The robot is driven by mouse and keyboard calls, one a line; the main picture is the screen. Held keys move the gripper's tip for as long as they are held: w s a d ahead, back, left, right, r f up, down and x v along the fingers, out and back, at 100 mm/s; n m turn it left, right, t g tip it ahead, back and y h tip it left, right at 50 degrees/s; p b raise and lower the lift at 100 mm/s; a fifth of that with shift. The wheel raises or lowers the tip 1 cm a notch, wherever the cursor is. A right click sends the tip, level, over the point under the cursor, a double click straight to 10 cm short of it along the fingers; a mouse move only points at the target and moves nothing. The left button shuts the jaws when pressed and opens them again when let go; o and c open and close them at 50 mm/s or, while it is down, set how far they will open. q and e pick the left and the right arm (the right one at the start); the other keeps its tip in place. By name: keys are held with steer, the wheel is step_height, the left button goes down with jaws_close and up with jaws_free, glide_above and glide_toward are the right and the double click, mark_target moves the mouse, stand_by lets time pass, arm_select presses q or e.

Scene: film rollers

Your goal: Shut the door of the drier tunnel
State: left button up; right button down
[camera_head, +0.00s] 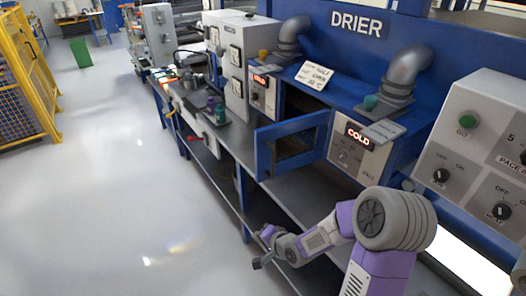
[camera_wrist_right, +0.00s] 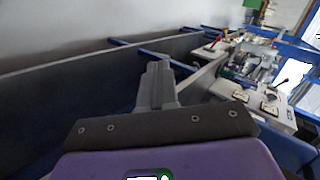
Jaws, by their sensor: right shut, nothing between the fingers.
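The drier tunnel (camera_head: 400,38) is the long blue housing marked DRIER in the head view. Its door (camera_head: 264,153), a blue frame around a dark pane, stands open, swung out over the bench. Its right edge is at the tunnel front beside a COLD panel; its free edge points left. Part of the dark tunnel mouth shows above and behind it. My right gripper (camera_head: 259,262) is low, in front of the bench edge, below the door and apart from it. In the right wrist view its fingers (camera_wrist_right: 160,82) are together and empty. My left gripper is out of view.
The grey bench (camera_head: 302,187) runs under the door, with a lower shelf beneath. A control panel (camera_head: 465,145) with knobs stands at the right. Small bottles (camera_head: 217,110) stand on the bench further left. The floor (camera_head: 130,190) at the left is clear up to a yellow cage (camera_head: 33,60).

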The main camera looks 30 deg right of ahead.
arm_select(q)
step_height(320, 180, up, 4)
steer(key=p, duration=0.3)
arm_select(e)
steer(key=d+r+m+t+h, duration=0.15)
steer(key=d+r, duration=0.25)
steer(key=r, duration=0.7)
steer(key=d+r+m+t+h, duration=0.1)
steer(key=d+r+m+t, duration=0.25)
steer(key=r, duration=0.65)
steer(key=b, duration=0.3)
glide_toward(258, 157)
steer(key=w+f, duration=0.2)
steer(key=w+b, duration=0.1)
steer(key=w, duration=0.2)
steer(key=shift+w+r, duration=0.15)
steer(key=shift+w, duration=0.05)
steer(key=shift+w+d, duration=0.1)
steer(key=shift+w, duration=0.4)
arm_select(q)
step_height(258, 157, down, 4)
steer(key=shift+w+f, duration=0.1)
arm_select(e)
steer(key=shift+w+r, duration=0.1)
